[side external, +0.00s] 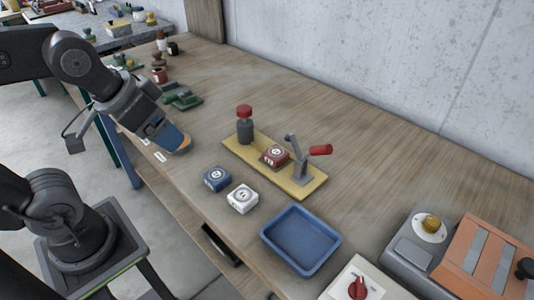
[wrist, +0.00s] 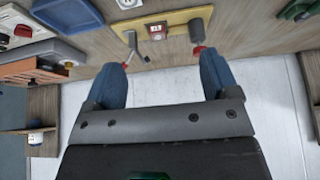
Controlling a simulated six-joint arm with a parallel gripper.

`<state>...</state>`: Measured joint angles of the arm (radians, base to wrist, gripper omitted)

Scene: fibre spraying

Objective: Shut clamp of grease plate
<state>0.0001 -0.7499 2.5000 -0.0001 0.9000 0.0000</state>
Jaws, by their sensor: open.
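A yellow plate (side external: 308,187) lies on the wooden bench. On it stand a dark cylinder with a red top (side external: 244,122), a dark red block with a round dial (side external: 275,155) and a grey clamp (side external: 300,168) with a red handle (side external: 320,149). The clamp's arm is tilted up, its tip above and apart from the block. In the wrist view the plate (wrist: 176,18) and clamp (wrist: 132,45) show beyond my fingers. My gripper (wrist: 160,82) is open and empty. In the side view my gripper (side external: 176,140) is left of the plate, above the bench, apart from the clamp.
A blue block (side external: 217,179) and a white block (side external: 242,199) sit in front of the plate. A blue tray (side external: 300,240) stands at the front right, near a machine with an orange panel (side external: 485,255). Green parts (side external: 182,97) lie behind my gripper. The bench behind the plate is clear.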

